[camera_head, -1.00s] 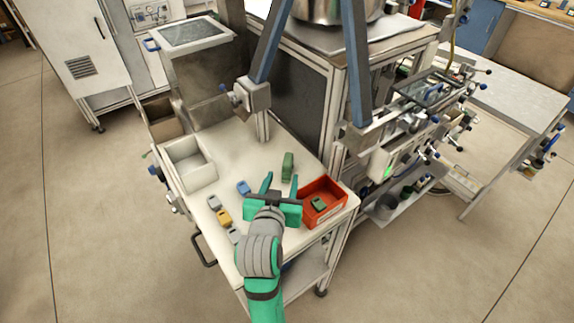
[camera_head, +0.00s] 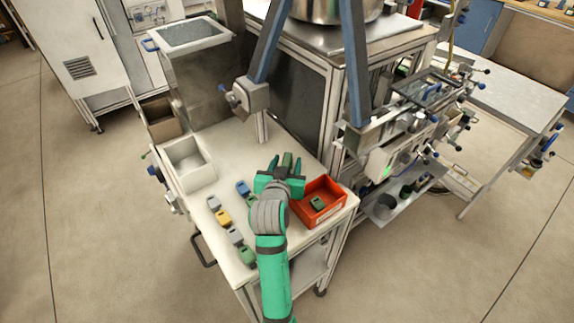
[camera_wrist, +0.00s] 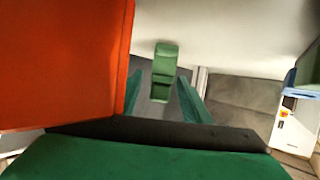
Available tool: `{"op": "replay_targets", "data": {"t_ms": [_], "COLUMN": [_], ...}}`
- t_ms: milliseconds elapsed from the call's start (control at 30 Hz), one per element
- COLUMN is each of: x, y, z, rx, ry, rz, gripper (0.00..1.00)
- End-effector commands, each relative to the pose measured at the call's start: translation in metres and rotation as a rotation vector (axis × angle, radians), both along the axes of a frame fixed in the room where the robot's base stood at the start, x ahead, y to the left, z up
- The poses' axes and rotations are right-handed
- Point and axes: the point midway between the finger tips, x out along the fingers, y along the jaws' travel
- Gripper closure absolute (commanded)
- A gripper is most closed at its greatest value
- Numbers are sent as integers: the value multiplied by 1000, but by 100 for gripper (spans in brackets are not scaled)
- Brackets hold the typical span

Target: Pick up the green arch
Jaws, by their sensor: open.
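A dark green block (camera_head: 288,158), apparently the green arch, stands at the far edge of the white tabletop. It also shows ahead in the wrist view (camera_wrist: 166,58), with an opening or recess low on its near face. My gripper (camera_head: 286,164) is open, its fingers pointing at this block. In the wrist view the block lies between the lines of the two fingers (camera_wrist: 160,90); whether its near end is between the tips I cannot tell. Another green piece (camera_head: 317,203) lies in the red bin, and a lighter green one (camera_head: 247,256) is at the near table edge.
The red bin (camera_head: 336,205) is close on the gripper's right; its wall (camera_wrist: 65,60) fills the left of the wrist view. Blue (camera_head: 243,188), yellow (camera_head: 223,218) and grey (camera_head: 235,236) pieces lie to the left. A white tray (camera_head: 190,181) stands farther left.

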Motion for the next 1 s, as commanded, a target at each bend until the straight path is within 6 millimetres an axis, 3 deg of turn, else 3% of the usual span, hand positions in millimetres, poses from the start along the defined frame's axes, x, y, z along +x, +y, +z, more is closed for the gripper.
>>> {"op": "replay_targets", "data": {"t_ms": [267,433,767,1000], "x": [2,2,2,2], "y": [0,0,0,0], "z": [-1,-1,0,15], "rx": [0,0,0,1], "ry": [0,0,0,-4], "rz": [0,0,1,1], "gripper": [59,99,100,100]}}
